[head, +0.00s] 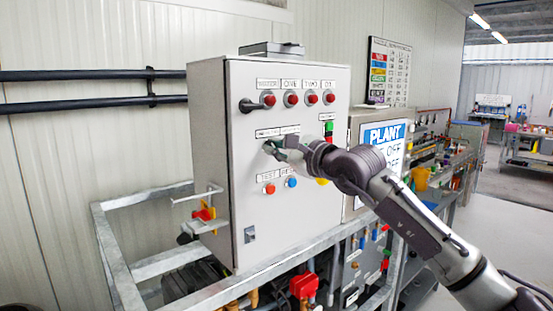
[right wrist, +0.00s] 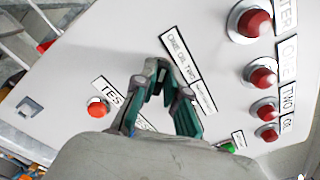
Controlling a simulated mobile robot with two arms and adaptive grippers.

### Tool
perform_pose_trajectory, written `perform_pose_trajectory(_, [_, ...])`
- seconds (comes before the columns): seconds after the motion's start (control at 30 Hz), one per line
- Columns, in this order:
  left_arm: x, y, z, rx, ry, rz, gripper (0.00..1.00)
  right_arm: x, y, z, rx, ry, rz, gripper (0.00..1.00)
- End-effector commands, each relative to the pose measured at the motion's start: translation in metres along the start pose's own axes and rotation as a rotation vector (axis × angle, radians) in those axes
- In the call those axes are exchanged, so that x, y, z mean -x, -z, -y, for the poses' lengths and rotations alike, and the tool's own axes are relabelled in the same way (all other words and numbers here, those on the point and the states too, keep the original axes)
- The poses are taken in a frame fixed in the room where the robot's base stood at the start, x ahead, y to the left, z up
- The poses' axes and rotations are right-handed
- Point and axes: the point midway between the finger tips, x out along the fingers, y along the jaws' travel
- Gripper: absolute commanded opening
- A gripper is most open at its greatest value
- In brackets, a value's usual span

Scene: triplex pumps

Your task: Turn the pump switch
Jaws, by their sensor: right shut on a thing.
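The grey control cabinet (head: 240,160) faces me, with labels, lamps and buttons on its door. My right gripper (head: 274,148) reaches in from the right and is at the door, at the middle row, below the top row of red lamps. In the right wrist view its two green-grey fingers (right wrist: 160,72) are shut on the pump switch (right wrist: 157,87), just beside a label reading ONE, OFF, TWO. The switch is mostly hidden by the fingers, so I cannot tell which way it points. My left gripper is not in view.
Several red lamps (head: 312,98) line the door's top. A red button (head: 269,188) and a blue button (head: 291,182) sit below the gripper. A metal frame rail (head: 285,262) runs in front of the cabinet. A PLANT sign (head: 384,134) stands to the right.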

Motion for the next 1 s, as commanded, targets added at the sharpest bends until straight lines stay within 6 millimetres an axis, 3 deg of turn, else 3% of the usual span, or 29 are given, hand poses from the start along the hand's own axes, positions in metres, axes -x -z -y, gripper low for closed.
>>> perform_pose_trajectory(0.67, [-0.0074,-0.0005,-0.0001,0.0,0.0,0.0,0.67,-0.0002,0.0003,-0.0007,0.067,-0.001,-0.001,0.0])
perform_pose_trajectory(0.7, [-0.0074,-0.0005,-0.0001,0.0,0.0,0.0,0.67,-0.0002,0.0003,-0.0007,0.067,-0.001,-0.001,0.16])
perform_pose_trajectory(0.8, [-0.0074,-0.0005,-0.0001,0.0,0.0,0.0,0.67,-0.0001,0.0003,-0.0007,0.067,-0.001,-0.001,0.33])
perform_pose_trajectory(1.0, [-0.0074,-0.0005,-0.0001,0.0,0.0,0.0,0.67,-0.0001,0.0002,-0.0005,0.066,-0.001,-0.001,0.36])
